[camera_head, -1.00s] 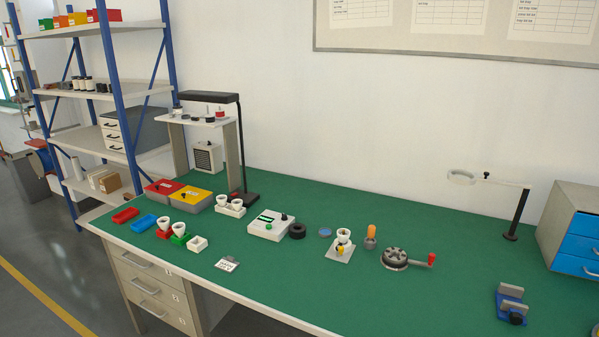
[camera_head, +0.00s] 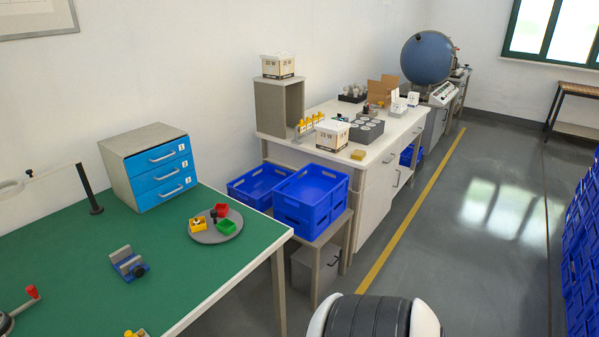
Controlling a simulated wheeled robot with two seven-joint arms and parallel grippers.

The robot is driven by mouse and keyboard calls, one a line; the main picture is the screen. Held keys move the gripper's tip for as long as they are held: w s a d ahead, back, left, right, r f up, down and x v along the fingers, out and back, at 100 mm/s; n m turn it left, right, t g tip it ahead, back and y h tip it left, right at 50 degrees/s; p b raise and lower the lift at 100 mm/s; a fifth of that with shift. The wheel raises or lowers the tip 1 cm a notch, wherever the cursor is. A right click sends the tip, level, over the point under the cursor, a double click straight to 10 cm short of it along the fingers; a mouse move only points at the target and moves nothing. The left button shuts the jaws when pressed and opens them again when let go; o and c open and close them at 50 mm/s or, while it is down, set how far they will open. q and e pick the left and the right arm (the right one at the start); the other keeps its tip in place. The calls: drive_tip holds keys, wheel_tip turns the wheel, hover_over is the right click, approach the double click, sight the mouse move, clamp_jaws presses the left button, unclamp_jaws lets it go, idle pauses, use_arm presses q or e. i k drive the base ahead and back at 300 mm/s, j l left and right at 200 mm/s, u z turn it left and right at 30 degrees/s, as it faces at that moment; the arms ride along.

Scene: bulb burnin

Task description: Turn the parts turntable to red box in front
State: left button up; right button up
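The parts turntable (camera_head: 208,237) is a round grey disc near the right end of the green bench. It carries three small boxes. The red box (camera_head: 221,210) is at the back, the green box (camera_head: 227,227) at the right, and the yellow box (camera_head: 198,224) at the left front. A small dark knob (camera_head: 213,214) stands between them. Neither of my grippers is in view.
A blue vise (camera_head: 129,264) sits left of the turntable. A drawer cabinet with blue drawers (camera_head: 163,177) stands behind it. Blue crates (camera_head: 311,194) stand on a low stand beyond the bench's right edge. Green bench top around the turntable is clear.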

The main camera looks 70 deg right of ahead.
sight(220, 223)
drive_tip(key=z, duration=1.65)
drive_tip(key=i+l+z, duration=0.15)
drive_tip(key=z, duration=0.4)
